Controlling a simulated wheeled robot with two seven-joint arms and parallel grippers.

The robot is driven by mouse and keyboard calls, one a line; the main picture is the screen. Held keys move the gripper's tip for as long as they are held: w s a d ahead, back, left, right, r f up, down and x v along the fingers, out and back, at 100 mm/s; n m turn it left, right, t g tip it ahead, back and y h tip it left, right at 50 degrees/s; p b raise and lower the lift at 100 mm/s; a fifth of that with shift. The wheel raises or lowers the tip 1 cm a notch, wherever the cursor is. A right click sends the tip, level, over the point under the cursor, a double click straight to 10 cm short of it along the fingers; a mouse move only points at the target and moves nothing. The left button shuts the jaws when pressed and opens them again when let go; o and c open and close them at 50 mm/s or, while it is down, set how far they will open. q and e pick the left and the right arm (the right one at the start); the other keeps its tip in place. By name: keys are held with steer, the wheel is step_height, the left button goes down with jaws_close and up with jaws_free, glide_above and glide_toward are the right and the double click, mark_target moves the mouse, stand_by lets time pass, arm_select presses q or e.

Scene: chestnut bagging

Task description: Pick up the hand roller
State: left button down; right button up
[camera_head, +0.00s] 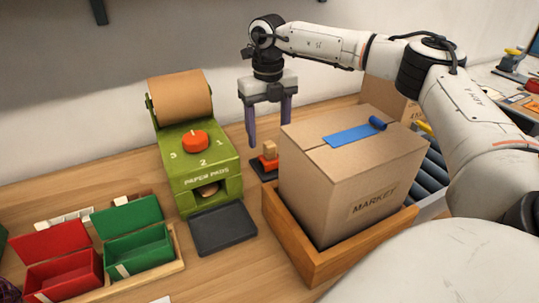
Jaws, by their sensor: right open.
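A small red tool with a light wooden grip (269,149) stands on a dark pad behind the cardboard box; it appears to be the hand roller, though it is small and partly hidden by the box. My right gripper (268,134) points down just above it, its two purple-grey fingers apart and empty. I cannot tell whether the fingers are beside the grip or still behind it. My left gripper is not in view.
A cardboard box (335,181) with a blue strip and roll (352,133) on top sits in a wooden tray (295,242). A green paper dispenser (205,166) stands left, with a dark plate (223,229) before it. Red (62,272) and green bins (137,246) are farther left.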

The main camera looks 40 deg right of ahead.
mark_target(271, 143)
steer(key=shift+s+a+f+b, duration=0.1)
steer(key=shift+s+f+b, duration=0.05)
steer(key=shift+f+b, duration=0.8)
steer(key=shift+s+a+f+b, duration=0.1)
steer(key=shift+s+f+b, duration=0.05)
steer(key=shift+f+b, duration=0.75)
steer(key=shift+s+f+b, duration=0.15)
steer(key=shift+f+b, duration=0.7)
steer(key=shift+b, duration=0.15)
steer(key=shift+r, duration=0.1)
steer(key=c, duration=1.2)
steer(key=shift+d+r, duration=0.2)
steer(key=shift+r, duration=0.35)
step_height(271, 143, up, 6)
steer(key=shift+f+p, duration=0.15)
steer(key=shift+p, duration=0.4)
steer(key=s+d, duration=0.2)
steer(key=d, duration=0.4)
steer(key=s+d, duration=0.2)
steer(key=d, duration=0.4)
steer(key=s+d+p, duration=0.1)
steer(key=s+d, duration=0.1)
steer(key=d, duration=0.4)
steer(key=shift+d, duration=0.35)
